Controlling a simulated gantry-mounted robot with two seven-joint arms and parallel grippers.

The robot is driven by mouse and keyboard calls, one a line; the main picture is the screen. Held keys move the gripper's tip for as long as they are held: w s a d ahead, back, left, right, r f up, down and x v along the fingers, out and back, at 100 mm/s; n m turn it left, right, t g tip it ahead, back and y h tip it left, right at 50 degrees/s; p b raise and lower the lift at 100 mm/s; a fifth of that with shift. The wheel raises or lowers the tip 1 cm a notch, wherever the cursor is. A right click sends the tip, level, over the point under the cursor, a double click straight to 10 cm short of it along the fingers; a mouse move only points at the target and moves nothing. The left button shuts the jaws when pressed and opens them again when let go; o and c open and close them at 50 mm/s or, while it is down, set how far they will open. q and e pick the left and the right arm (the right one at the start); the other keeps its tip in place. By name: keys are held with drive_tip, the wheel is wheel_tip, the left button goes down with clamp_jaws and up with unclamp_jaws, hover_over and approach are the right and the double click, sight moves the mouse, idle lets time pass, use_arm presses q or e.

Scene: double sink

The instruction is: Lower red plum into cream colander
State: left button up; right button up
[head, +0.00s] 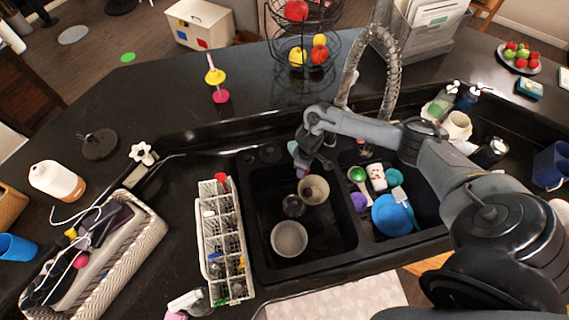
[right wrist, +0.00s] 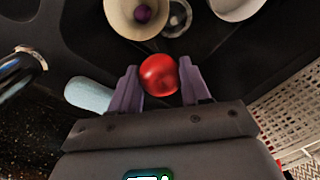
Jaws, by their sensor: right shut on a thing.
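The red plum (right wrist: 159,75) is held between the two fingers of my right gripper (right wrist: 158,84) in the right wrist view. In the head view my right gripper (head: 302,160) is over the back of the left basin and largely hides the plum. The cream colander (head: 316,188) stands in that basin, just in front of the gripper. It also shows at the top of the right wrist view (right wrist: 122,16), ahead of the fingertips, with a small purple round thing (right wrist: 143,14) inside. The plum is outside the colander's outline in the wrist view. My left gripper is out of view.
A pale bowl (head: 289,238) and a dark round drain piece (head: 293,206) are in the left basin near the colander. The right basin holds a blue bowl (head: 391,216) and several small items. A white rack (head: 223,240) borders the left side. A faucet hose (head: 350,75) rises behind.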

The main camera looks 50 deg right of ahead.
drive_tip(key=s+d+f, duration=0.3)
drive_tip(key=s+d, duration=0.1)
drive_tip(key=d, duration=0.1)
use_arm(q)
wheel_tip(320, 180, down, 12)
drive_tip(key=b, duration=1.2)
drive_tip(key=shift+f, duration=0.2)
use_arm(e)
wheel_tip(320, 180, down, 10)
drive_tip(key=shift+a+r, duration=0.2)
drive_tip(key=shift+a, duration=0.05)
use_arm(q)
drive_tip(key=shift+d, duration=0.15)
use_arm(e)
drive_tip(key=shift+w, duration=0.1)
use_arm(q)
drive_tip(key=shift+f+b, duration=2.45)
drive_tip(key=shift+b, duration=0.05)
use_arm(e)
drive_tip(key=shift+f, duration=4)
